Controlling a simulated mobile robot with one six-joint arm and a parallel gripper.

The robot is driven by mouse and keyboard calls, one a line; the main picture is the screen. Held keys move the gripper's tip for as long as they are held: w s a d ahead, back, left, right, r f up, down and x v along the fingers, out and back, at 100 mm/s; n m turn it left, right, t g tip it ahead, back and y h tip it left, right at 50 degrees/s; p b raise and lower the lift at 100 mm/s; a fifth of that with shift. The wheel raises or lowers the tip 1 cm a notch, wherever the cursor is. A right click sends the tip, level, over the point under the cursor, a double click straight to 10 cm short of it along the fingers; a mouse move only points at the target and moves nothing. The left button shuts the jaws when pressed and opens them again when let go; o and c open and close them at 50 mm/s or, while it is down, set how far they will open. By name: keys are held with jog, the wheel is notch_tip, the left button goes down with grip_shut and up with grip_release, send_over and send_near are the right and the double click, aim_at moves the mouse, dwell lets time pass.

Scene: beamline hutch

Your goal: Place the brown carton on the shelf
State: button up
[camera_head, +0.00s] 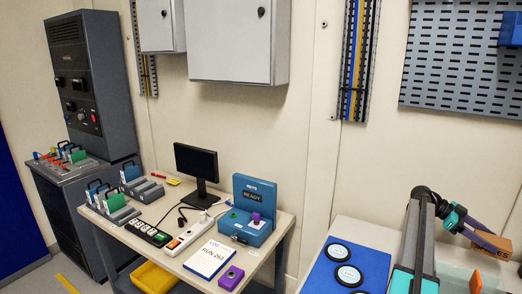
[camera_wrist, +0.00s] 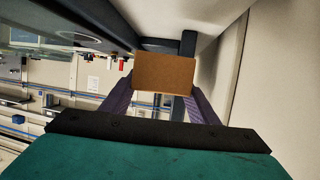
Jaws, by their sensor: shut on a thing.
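The brown carton (camera_head: 491,243) is at the right edge of the head view, held above the white table. It also shows as a plain brown face in the middle of the wrist view (camera_wrist: 165,73). My gripper (camera_head: 472,232) is shut on the carton. In the wrist view, the purple fingers of my gripper (camera_wrist: 163,90) reach to its left and right sides. No shelf can be clearly made out in either view.
A white table (camera_head: 372,235) with a blue mat (camera_head: 322,276) and round discs stands below my arm. A crowded bench (camera_head: 262,256) holds a monitor (camera_head: 195,163) and a blue case (camera_head: 253,225). A perforated panel (camera_head: 455,60) hangs at upper right.

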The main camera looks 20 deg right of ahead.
jog(key=w+a+r+n+t+h, duration=0.1)
jog(key=w+a+n, duration=0.1)
jog(key=w+a, duration=0.55)
jog(key=w+a+r+n+t+h, duration=0.15)
jog(key=w+a, duration=0.25)
jog(key=w, duration=0.6)
jog(key=w+a+f+n+t+h, duration=0.1)
jog(key=w+a+n+t+h, duration=0.15)
jog(key=w+a, duration=0.65)
jog(key=w+a+n+t+h, duration=0.2)
jog(key=w+a+n+t, duration=0.15)
jog(key=w+a, duration=0.65)
jog(key=w+a+n+t+y, duration=0.25)
jog(key=a+n+t, duration=0.2)
jog(key=a, duration=0.75)
jog(key=w+a+n+t+y, duration=0.1)
jog(key=w+a+n+t, duration=0.3)
jog(key=a, duration=0.8)
jog(key=w+a+n+t+y, duration=0.15)
jog(key=a+n+t, duration=0.35)
jog(key=a, duration=0.7)
jog(key=w+a+r+n+t+y, duration=0.2)
jog(key=a+r+n+t+y, duration=0.2)
jog(key=a+r+n+y, duration=0.3)
jog(key=a+r+y, duration=0.1)
jog(key=a+y, duration=0.1)
jog(key=a, duration=0.2)
jog(key=shift+a+r, duration=0.15)
jog(key=shift+a, duration=0.15)
jog(key=shift+d, duration=0.1)
